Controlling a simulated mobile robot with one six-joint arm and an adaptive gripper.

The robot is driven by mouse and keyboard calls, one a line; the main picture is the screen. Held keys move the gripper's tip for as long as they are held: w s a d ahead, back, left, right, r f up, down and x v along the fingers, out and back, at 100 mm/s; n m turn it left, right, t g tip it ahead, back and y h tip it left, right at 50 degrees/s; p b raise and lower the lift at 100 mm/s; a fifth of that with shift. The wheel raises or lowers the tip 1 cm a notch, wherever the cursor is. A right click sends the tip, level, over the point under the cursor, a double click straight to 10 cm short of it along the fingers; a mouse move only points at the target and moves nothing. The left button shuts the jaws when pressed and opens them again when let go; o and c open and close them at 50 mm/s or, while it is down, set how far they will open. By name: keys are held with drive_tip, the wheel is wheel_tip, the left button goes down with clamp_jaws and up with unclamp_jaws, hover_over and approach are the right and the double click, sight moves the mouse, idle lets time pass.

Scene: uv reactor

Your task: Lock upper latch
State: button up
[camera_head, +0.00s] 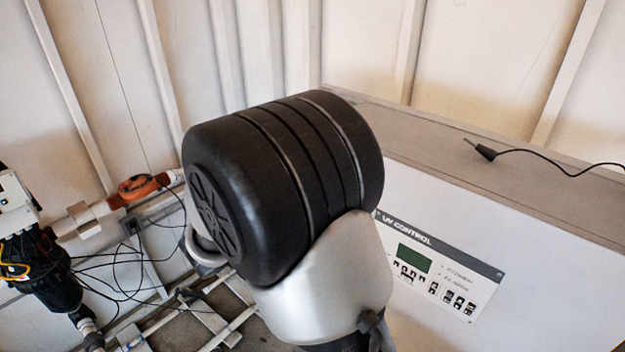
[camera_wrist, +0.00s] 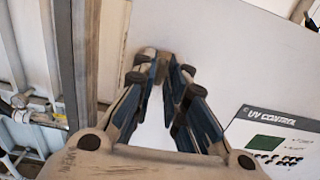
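In the wrist view my gripper (camera_wrist: 165,62) points at the plain white front of the UV control cabinet (camera_wrist: 215,60). Its two fingers lean together toward their tips. A small brownish patch shows around the tips, and I cannot tell whether it is a latch, a shadow or part of the fingers. Whether the tips meet or grip anything is unclear. I cannot make out the upper latch in either view. In the head view my own arm's black joint covers the middle and hides my gripper. The cabinet (camera_head: 560,290) shows to its right.
The control panel (camera_head: 430,265) with a green display is on the cabinet's front. A black cable with a probe (camera_head: 485,152) lies on the cabinet top. Pipes with an orange fitting (camera_head: 137,187) and loose wires are at the left. A dark upright edge (camera_wrist: 75,60) runs left of my gripper.

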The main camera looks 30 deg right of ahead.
drive_tip(key=shift+o, duration=1.1)
drive_tip(key=v, duration=1.2)
drive_tip(key=shift+d, duration=0.1)
